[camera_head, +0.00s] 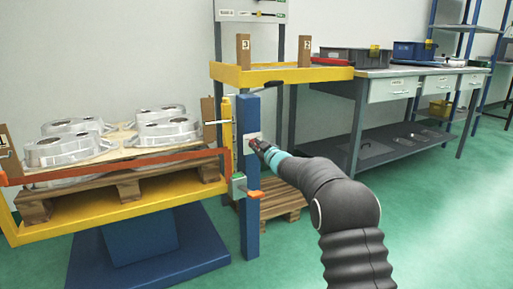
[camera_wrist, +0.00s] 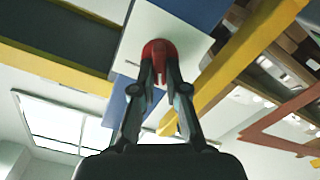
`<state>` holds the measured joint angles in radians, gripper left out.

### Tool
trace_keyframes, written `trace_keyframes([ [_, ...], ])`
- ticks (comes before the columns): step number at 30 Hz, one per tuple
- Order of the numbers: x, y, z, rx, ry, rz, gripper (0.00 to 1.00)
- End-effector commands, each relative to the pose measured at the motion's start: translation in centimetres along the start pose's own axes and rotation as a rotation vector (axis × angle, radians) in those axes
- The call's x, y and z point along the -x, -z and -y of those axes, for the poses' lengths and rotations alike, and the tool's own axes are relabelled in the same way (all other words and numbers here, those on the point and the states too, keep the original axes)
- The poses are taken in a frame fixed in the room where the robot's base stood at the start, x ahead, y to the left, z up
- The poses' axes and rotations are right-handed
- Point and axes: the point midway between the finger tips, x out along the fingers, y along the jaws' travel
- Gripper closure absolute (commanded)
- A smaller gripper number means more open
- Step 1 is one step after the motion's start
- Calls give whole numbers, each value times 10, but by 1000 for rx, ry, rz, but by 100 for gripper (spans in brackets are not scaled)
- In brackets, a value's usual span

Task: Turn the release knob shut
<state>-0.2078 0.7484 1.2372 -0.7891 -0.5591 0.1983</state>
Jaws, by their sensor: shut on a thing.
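The release knob (camera_wrist: 157,50) is red and sits on a pale plate (camera_wrist: 170,22) in the wrist view. In the head view the pale plate (camera_head: 252,138) is on a blue post (camera_head: 250,190), with the knob mostly hidden by my gripper. My gripper (camera_wrist: 160,75) is shut on the knob, its two fingertips against the knob's sides. In the head view my gripper (camera_head: 256,144) reaches the post from the right. The knob's marking and turn position cannot be read.
Left of the post, a yellow lift platform (camera_head: 130,210) carries a wooden pallet (camera_head: 125,188) with several aluminium castings (camera_head: 68,147). An orange bar (camera_head: 120,167) crosses its front. A workbench (camera_head: 400,73) stands behind right. The green floor at right is clear.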

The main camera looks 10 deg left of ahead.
Motion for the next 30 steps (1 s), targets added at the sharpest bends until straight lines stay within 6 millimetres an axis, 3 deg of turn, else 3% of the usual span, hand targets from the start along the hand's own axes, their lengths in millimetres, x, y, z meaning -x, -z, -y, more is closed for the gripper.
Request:
trace_keyframes([
  [12, 0, 0, 3, 239, 1, 1, 100],
  [30, 0, -1, 4, 294, 2, 1, 100],
])
